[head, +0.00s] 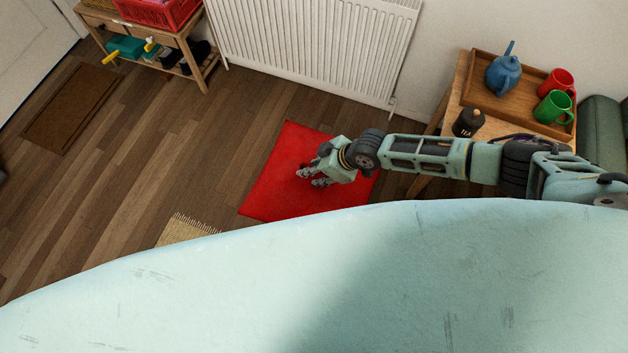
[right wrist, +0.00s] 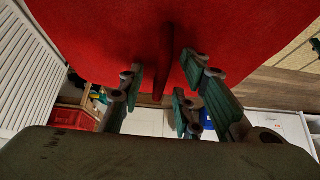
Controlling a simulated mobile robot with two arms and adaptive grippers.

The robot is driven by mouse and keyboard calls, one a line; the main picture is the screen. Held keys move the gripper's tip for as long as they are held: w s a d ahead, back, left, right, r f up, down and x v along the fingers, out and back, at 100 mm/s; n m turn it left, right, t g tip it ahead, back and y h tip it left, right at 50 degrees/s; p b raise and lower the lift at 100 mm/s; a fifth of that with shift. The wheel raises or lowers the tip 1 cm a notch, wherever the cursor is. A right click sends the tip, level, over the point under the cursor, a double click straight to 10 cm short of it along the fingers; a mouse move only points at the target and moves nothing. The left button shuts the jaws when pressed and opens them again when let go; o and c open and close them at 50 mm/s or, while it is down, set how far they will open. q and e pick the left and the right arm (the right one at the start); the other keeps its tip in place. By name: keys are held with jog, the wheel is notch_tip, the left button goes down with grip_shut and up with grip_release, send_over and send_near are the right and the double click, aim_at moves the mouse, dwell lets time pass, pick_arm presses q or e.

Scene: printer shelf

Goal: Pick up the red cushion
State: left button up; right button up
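The red cushion (head: 278,180) is a flat red square on the wooden floor, in front of the radiator in the head view. The pale body edge below hides its near side. My right gripper (head: 311,178) is over the cushion's middle-right part. In the right wrist view the cushion (right wrist: 90,30) fills the top, with a narrow red ridge (right wrist: 160,75) standing out from it. My right gripper's fingers (right wrist: 163,68) are spread on both sides of this ridge, with gaps visible; contact is unclear. My left gripper is in neither view.
A white radiator (head: 315,45) stands behind the cushion. A wooden side table (head: 455,90) bears a tray (head: 480,75) with a teapot and mugs, close to my right arm. A bench (head: 190,50) and brown mat (head: 70,108) are at left. Floor left of the cushion is clear.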

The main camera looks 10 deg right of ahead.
jog(key=shift+c, duration=0.5)
grip_shut()
jog(key=shift+r, duration=0.1)
